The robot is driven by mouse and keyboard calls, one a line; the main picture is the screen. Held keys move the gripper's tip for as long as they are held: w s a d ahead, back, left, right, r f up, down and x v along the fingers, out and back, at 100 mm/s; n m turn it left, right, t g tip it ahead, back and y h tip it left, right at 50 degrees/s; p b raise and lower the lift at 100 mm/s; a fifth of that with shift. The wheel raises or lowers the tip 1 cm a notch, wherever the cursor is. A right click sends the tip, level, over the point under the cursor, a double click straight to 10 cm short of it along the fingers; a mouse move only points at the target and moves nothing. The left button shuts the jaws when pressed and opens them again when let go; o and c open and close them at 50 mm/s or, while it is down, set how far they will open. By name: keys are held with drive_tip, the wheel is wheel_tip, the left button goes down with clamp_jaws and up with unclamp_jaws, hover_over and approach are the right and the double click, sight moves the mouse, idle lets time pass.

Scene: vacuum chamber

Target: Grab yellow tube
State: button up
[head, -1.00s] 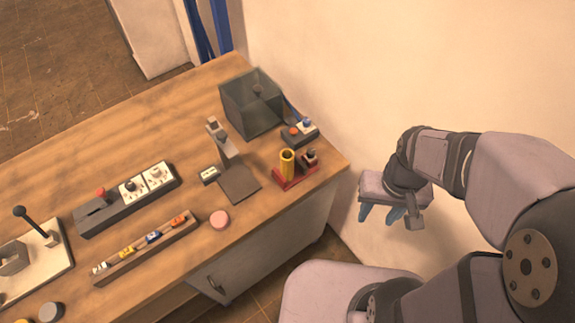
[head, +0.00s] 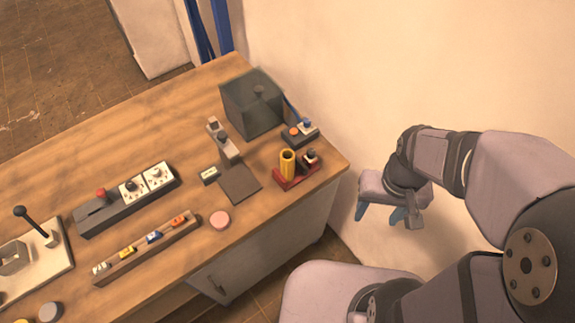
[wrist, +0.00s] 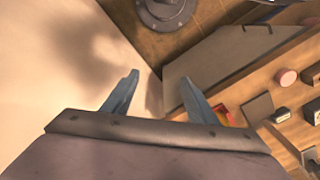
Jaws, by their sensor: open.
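A yellow tube (head: 288,162) stands upright on a red base (head: 299,180) near the right corner of the wooden bench. A small dark knob-like part sits beside it on the same base. My gripper (head: 379,212) is open and empty, off the bench to the right of the tube, with its blue fingers pointing down. In the wrist view the two fingers (wrist: 158,79) are spread apart with nothing between them.
A dark translucent box (head: 250,104) and a button box (head: 299,132) stand behind the tube. A grey stand (head: 240,183) is to its left. A rack with small coloured pieces (head: 147,249) and a pink disc (head: 220,220) lie nearer the front. The wall is close behind my gripper.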

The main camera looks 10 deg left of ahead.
drive_tip(key=w+a+m+b, duration=0.1)
drive_tip(key=w+a+b, duration=0.1)
drive_tip(key=w+a, duration=0.4)
drive_tip(key=m+b, duration=0.2)
drive_tip(key=m, duration=0.2)
approach(287, 155)
drive_tip(key=s, duration=0.1)
drive_tip(key=shift+n, duration=0.3)
drive_tip(key=shift+s+d+f+p, duration=0.15)
drive_tip(key=shift+f+p, duration=0.65)
drive_tip(key=shift+f, duration=1.15)
drive_tip(key=shift+s+f+p, duration=0.15)
drive_tip(key=shift+f+p, duration=0.6)
drive_tip(key=shift+f, duration=1.2)
clamp_jaws()
drive_tip(key=shift+r, duration=0.15)
wheel_tip(287, 155, up, 18)
drive_tip(key=b, duration=0.3)
